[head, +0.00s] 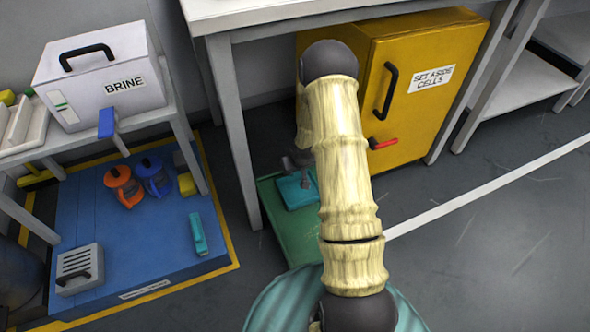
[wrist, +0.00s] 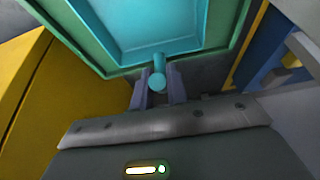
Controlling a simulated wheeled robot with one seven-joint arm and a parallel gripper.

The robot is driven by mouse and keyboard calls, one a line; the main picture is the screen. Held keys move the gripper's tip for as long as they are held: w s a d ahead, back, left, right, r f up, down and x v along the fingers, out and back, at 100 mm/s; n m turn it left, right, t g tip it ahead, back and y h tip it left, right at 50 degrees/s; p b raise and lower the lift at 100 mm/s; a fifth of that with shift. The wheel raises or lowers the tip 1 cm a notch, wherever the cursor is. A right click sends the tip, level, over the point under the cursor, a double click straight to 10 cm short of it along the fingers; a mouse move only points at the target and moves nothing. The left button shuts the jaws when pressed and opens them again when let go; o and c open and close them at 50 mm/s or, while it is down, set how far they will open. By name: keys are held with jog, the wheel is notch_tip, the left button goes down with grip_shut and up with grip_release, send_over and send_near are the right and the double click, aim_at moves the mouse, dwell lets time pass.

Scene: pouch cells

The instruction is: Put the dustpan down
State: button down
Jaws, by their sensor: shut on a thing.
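The teal dustpan (head: 297,189) shows in the head view below the bench, over a green tray on the floor. In the wrist view its pan (wrist: 180,22) lies within the outline of the green tray (wrist: 88,52). My gripper (head: 298,162) is shut on the dustpan's handle (wrist: 158,72), between its two fingers in the wrist view. I cannot tell whether the pan touches the tray. In the head view my arm hides part of the tray (head: 280,232).
A yellow cabinet (head: 440,95) labelled "SET ASIDE CELLS" stands close to my arm under the bench (head: 290,15). A bench leg (head: 235,135) is left of the tray. A blue mat (head: 110,245) with orange and blue containers lies further left. Floor is clear at right.

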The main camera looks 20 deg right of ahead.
jog(key=shift+f, duration=0.15)
jog(key=c, duration=1.4)
grip_release()
jog(key=p+v, duration=0.7)
jog(key=v, duration=0.5)
jog(key=shift+p, duration=0.3)
